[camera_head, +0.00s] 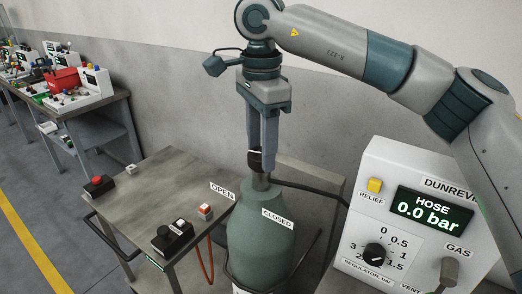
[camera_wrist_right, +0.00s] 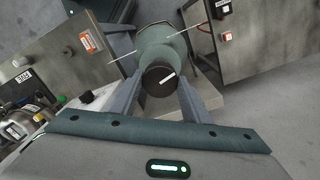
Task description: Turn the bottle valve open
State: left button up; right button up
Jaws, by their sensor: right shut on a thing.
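The green gas bottle (camera_head: 258,245) stands upright in the middle of the head view, and its shoulder (camera_wrist_right: 158,42) shows in the right wrist view. Its valve is a dark round knob (camera_wrist_right: 158,80) with a white pointer line, slanted up to the right in the wrist view. An OPEN label (camera_head: 222,190) and a CLOSED label (camera_head: 277,219) sit left and right below the knob. My right gripper (camera_head: 255,160) comes down from above and is shut on the knob, one finger on each side. The fingers hide part of the knob in the head view. My left gripper is not in view.
A grey panel on the right has a HOSE display (camera_head: 430,211) reading 0.0 bar, a yellow relief button (camera_head: 375,185), a black regulator knob (camera_head: 376,253) and a GAS lever (camera_head: 449,270). A metal table (camera_head: 150,190) with buttons stands left of the bottle. A dark hose runs behind the bottle.

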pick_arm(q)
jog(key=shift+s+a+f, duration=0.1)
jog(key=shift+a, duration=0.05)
pick_arm(e)
jog(key=shift+r+n, duration=0.1)
jog(key=shift+n, duration=1.4)
jog(key=o, duration=1)
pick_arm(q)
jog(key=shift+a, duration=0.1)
pick_arm(e)
jog(key=shift+o, duration=0.2)
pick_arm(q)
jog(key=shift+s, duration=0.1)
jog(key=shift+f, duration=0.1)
pick_arm(e)
jog(key=shift+r, duration=0.45)
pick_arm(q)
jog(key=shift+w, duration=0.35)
pick_arm(e)
notch_tip(320, 180, up, 16)
jog(key=shift+r, duration=0.2)
